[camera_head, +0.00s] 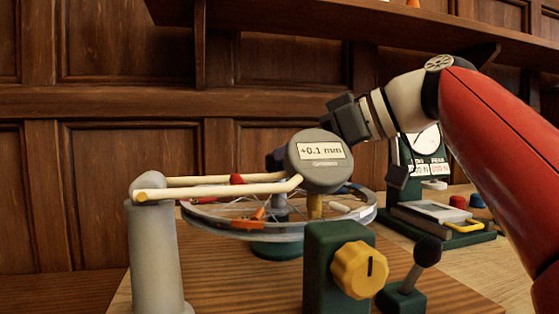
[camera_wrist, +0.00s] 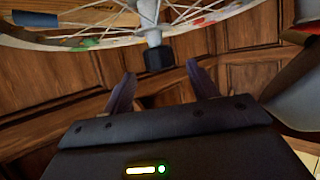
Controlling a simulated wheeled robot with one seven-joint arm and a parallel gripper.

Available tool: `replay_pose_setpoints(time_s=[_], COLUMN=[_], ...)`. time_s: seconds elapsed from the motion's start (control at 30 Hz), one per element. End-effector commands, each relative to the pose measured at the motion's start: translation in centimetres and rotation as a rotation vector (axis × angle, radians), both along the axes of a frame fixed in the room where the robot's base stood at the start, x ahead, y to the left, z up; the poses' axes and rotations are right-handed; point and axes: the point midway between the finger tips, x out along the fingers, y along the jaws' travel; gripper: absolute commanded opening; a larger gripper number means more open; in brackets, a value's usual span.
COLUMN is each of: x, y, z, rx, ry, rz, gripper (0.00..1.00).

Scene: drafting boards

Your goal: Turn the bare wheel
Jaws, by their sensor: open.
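A spoked bare wheel (camera_head: 215,228) lies flat, with a silver rim, no tyre and small coloured pieces on it. It sits on a dark green base (camera_head: 276,249) at the middle of the bench. A grey gauge (camera_head: 317,165) reading +0.1 mm hangs over it and hides part of it. The wheel's rim (camera_wrist: 215,22) and dark axle end (camera_wrist: 159,58) fill the top of the wrist view. My gripper (camera_wrist: 161,88) is open and empty, its two purple fingers apart below the axle end. In the head view, the gauge hides most of it.
A grey post (camera_head: 155,255) with cream arms stands at the left. A green block with a yellow knob (camera_head: 359,270) and a black-knobbed lever (camera_head: 426,252) are in front. A shelf runs above.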

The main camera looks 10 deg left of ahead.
Motion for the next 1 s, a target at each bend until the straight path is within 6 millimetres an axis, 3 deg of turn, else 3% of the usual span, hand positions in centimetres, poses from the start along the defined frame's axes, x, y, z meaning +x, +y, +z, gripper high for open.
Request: replay_pose_setpoints(time_s=[0.1,0.3,0.63,1.0], x=[0.4,1.0,1.1,1.1], y=[1.8,3.6,3.9,3.9], z=[-0.9,-1.5,-1.7,-1.7], rx=[-0.001,-0.001,0.0,0.0], ry=[0.003,0.002,0.002,0.003], rz=[0.004,0.001,0.0,0.0], gripper=[0.59,0.59,0.57,0.09])
